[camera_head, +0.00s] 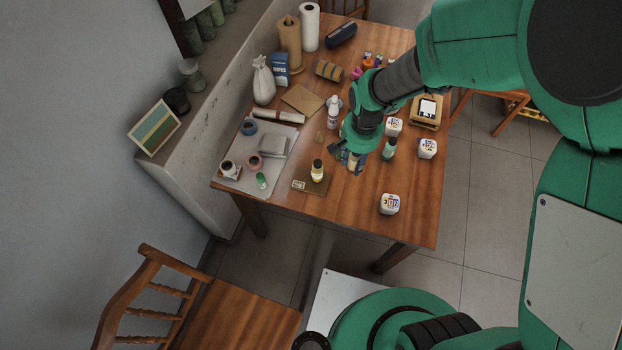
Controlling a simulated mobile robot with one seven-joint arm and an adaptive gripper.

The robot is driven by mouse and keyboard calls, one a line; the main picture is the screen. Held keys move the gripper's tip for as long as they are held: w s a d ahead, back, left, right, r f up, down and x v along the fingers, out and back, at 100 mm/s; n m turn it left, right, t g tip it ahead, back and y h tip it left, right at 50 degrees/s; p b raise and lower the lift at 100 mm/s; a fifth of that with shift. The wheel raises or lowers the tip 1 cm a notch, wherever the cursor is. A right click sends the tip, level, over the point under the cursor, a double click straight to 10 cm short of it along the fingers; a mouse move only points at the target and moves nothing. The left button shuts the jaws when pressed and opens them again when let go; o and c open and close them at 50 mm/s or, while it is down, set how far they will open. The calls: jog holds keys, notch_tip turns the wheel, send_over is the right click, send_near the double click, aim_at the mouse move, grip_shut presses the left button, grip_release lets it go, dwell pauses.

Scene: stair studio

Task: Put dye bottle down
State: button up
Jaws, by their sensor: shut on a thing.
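My gripper (350,160) points down over the right middle of the wooden table (345,205). It is shut on a small pale bottle (355,164), mostly hidden by the fingers. This looks like the dye bottle. I cannot tell whether its base touches the table. A pale yellow bottle with a dark cap (317,172) stands to the left on a brown card. A teal bottle with a dark cap (389,149) stands close to the right of the gripper. A white bottle (333,113) stands behind it.
Several white printed cups or jars, one at the front (389,204), stand on the right side. A pale tray (232,178) with small pots and a green bottle (261,181) is at left. Paper rolls and a sack (263,82) fill the back. The front middle is bare.

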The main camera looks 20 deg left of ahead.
jog(key=s+a+r+n, duration=0.1)
jog(key=a+r, duration=0.1)
jog(key=a, duration=0.5)
jog(key=s+a+r+n, duration=0.2)
jog(key=a+r, duration=0.1)
jog(key=a, duration=0.5)
jog(key=shift+p, duration=0.4)
jog(key=b, duration=0.2)
send_over(304, 182)
notch_tip(304, 182, down, 14)
jog(key=shift+d, duration=0.1)
jog(key=shift+f+b, duration=0.55)
jog(key=shift+f, duration=1.4)
